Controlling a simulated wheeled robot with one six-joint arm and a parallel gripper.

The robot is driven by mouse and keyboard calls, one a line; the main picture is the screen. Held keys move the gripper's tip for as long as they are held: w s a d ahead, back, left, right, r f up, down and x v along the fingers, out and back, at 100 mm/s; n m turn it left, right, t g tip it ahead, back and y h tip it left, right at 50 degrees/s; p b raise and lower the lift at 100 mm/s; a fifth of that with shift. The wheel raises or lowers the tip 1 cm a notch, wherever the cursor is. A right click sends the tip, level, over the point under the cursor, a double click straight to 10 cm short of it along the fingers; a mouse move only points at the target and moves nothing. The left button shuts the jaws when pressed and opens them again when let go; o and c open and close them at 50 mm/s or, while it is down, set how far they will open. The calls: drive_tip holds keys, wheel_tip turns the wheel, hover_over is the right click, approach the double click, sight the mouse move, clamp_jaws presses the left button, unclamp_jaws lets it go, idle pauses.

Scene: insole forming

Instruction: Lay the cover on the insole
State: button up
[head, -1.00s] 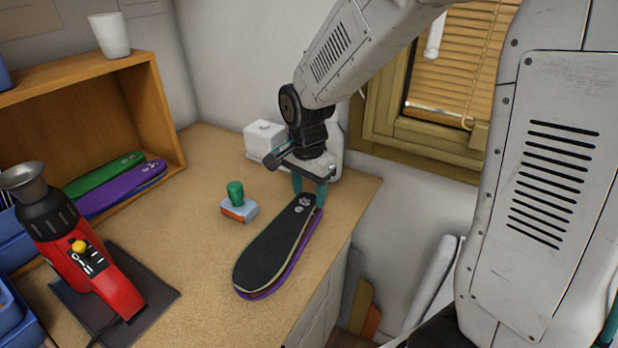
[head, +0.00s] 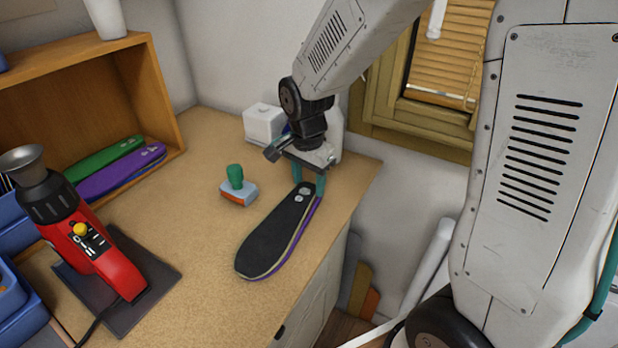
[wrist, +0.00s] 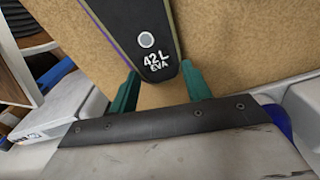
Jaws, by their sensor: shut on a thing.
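A black sole-shaped piece (head: 278,236) with a pale edge, the upper layer, lies above a purple sole-shaped piece (head: 302,238) near the bench's right edge. Most of the purple piece is hidden; a strip shows along the right side. I cannot tell whether the layers touch all along. My gripper (head: 309,186) is shut on the black piece's narrow far end, one teal finger on each side. In the wrist view, my gripper (wrist: 160,72) straddles that end of the black piece (wrist: 130,18), marked "42 L EVA"; a purple edge shows at left.
A green-handled block (head: 238,188) stands on the bench (head: 205,255), left of the pieces. A red heat tool (head: 95,255) rests on a dark mat at left. A wooden shelf (head: 158,95) holds green and purple soles. A white box (head: 263,122) stands behind.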

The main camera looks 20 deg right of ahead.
drive_tip(key=shift+s+f, duration=0.25)
drive_tip(key=shift+f, duration=0.3)
idle(0.4)
drive_tip(key=o, duration=1)
drive_tip(key=shift+o, duration=0.2)
drive_tip(key=r, duration=0.8)
drive_tip(key=shift+w+a+r, duration=0.2)
drive_tip(key=shift+w+r, duration=0.1)
drive_tip(key=shift+w, duration=0.05)
